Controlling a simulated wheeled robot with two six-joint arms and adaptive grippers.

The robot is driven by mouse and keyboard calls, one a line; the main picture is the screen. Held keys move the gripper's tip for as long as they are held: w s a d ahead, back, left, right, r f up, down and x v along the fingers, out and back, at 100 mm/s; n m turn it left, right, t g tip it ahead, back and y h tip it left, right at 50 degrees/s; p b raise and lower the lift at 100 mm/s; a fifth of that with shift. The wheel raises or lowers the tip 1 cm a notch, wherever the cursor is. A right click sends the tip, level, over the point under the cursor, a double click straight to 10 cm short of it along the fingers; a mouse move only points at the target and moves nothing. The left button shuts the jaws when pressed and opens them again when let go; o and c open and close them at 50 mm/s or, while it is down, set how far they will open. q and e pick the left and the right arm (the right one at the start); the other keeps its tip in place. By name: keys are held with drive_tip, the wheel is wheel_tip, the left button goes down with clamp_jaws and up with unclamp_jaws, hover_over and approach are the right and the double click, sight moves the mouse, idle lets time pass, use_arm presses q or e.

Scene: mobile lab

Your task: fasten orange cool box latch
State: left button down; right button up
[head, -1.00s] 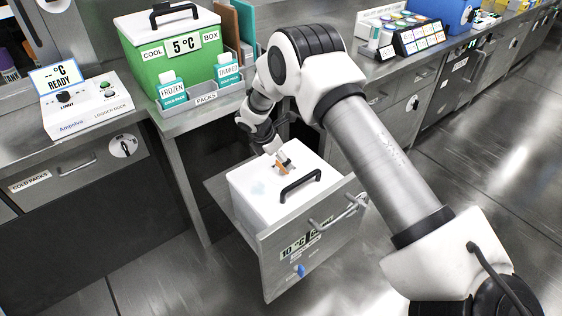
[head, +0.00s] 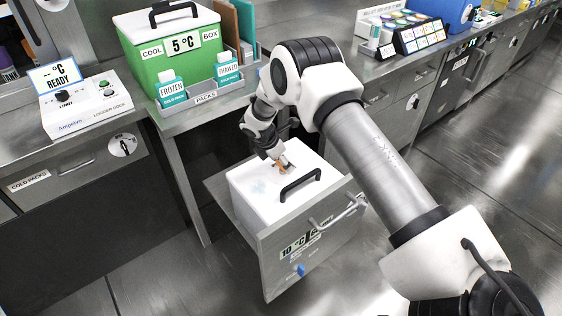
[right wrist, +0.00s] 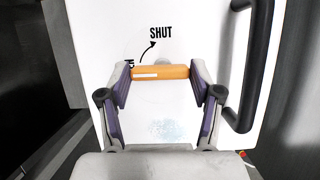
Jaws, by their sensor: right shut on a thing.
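The cool box has a white lid (head: 258,190) with a black handle (head: 301,184), and sits inside an open metal drawer (head: 290,240) labelled "10 °C". A small orange latch bar (right wrist: 162,72) lies on the lid, just below a printed "SHUT" and a curved arrow; it shows small in the head view. My right gripper (right wrist: 160,80) is shut on the orange latch, its purple-padded fingers at the bar's two ends. In the head view my right gripper (head: 283,163) is over the lid, behind the black handle. The box's sides are mostly hidden by the drawer. My left gripper is not in view.
A green cool box (head: 170,45) marked "5 °C" stands on the bench behind, with a grey packs tray (head: 212,92) before it. A logger dock (head: 92,108) is at the left. The floor right of the drawer is open.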

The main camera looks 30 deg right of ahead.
drive_tip(key=shift+f+m, duration=0.1)
drive_tip(key=shift+m, duration=0.2)
drive_tip(key=m+g+b, duration=0.1)
drive_tip(key=m, duration=0.2)
drive_tip(key=shift+d+m+g, duration=0.1)
drive_tip(key=shift+m+g, duration=0.2)
drive_tip(key=shift+m, duration=0.1)
drive_tip(key=m+b, duration=0.1)
drive_tip(key=m, duration=0.1)
drive_tip(key=m+g+y+b, duration=0.1)
drive_tip(key=m, duration=0.1)
drive_tip(key=shift+w+d+f+m+g, duration=0.1)
drive_tip(key=shift+f+m+g, duration=0.05)
drive_tip(key=shift+m+g, duration=0.15)
drive_tip(key=m+g+y+b, duration=0.1)
drive_tip(key=m+b, duration=0.1)
drive_tip(key=m, duration=0.2)
drive_tip(key=shift+d+b, duration=0.1)
drive_tip(key=shift+b, duration=0.2)
drive_tip(key=m+y, duration=0.1)
drive_tip(key=m, duration=0.1)
drive_tip(key=m+y+b, duration=0.1)
drive_tip(key=m, duration=0.1)
drive_tip(key=shift+d+m+g, duration=0.1)
drive_tip(key=shift+m+g, duration=0.2)
drive_tip(key=shift+b, duration=0.3)
drive_tip(key=o, duration=1.1)
drive_tip(key=shift+o, duration=0.2)
drive_tip(key=shift+r, duration=0.2)
